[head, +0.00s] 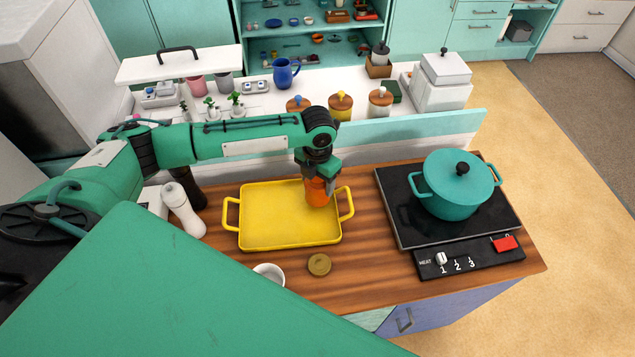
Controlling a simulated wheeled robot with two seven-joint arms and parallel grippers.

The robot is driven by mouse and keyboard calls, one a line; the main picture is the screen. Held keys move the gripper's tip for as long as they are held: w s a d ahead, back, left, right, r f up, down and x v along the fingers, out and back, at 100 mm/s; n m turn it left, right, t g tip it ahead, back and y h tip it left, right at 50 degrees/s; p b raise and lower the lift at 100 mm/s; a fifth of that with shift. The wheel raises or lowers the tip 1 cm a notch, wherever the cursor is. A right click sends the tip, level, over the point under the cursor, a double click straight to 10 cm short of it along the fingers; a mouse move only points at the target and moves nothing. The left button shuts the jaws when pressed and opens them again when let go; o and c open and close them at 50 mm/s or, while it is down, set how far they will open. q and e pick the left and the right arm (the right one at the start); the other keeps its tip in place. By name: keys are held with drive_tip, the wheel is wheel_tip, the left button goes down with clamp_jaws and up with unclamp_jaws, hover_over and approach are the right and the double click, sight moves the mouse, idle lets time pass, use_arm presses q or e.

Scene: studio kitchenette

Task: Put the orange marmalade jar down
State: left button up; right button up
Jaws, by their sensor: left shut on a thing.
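The orange marmalade jar (317,193) is in the head view, at the right end of the yellow tray (285,236). My left gripper (318,179) comes down from above and is shut on the jar's upper part. The jar looks upright. Its base is over or on the tray near the right handle; I cannot tell whether it touches the tray floor. The gripper hides the jar's top. My right gripper is not in view.
A teal pot (459,184) stands on the black hob (404,220) at right. A round brownish-gold lid-like disc (319,264) and a white cup (270,272) are in front of the tray. A white bottle (184,212) stands left. Canisters line the ledge behind.

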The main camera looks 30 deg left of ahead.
use_arm(q)
drive_tip(key=shift+f, duration=0.9)
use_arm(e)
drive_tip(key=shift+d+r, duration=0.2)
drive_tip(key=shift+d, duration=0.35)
use_arm(q)
drive_tip(key=shift+f, duration=0.15)
drive_tip(key=o, duration=1.4)
